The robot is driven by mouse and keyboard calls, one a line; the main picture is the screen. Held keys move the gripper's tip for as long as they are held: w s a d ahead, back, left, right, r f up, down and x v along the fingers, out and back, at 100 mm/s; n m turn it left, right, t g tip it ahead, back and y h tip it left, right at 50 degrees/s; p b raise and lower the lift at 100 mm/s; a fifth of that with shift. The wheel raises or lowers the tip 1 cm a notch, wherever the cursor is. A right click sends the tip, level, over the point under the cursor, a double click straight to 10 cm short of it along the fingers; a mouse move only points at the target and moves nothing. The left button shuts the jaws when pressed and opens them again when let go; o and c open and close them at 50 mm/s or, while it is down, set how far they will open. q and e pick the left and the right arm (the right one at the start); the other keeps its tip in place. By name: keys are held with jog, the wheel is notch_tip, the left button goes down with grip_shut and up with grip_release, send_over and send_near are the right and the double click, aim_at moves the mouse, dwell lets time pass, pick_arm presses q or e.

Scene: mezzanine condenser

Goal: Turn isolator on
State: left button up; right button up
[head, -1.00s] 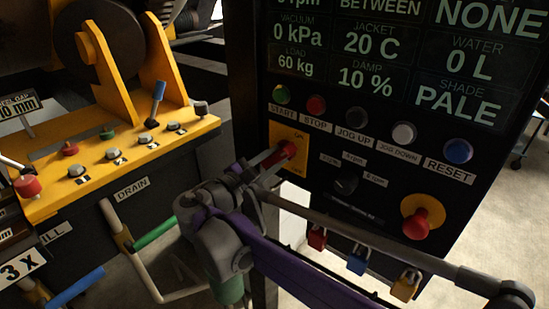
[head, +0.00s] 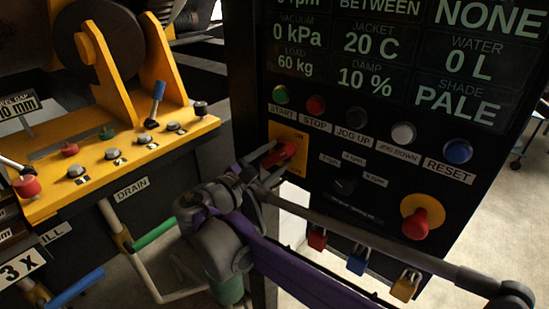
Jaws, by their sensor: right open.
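The isolator is a red handle (head: 287,150) on a yellow plate (head: 290,134), at the lower left of the black control panel. The handle lies slanted, with its right end higher. My right gripper (head: 278,154) is at the handle, with its jaws open and the fingers on either side of it. The fingers cover part of the handle and plate, and I cannot tell whether they touch the handle. My left gripper is not in view.
Green start (head: 281,94) and red stop (head: 316,104) buttons sit just above the isolator. A black selector knob (head: 345,184) and a red emergency button (head: 416,223) are to its right. Padlocks (head: 357,261) hang below the panel. A yellow bench (head: 95,165) stands left.

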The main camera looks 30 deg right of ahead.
jog(key=b+v, duration=0.1)
jog(key=v, duration=0.9)
jog(key=shift+s+a, duration=0.2)
jog(key=shift+a, duration=0.15)
jog(key=shift+f, duration=0.1)
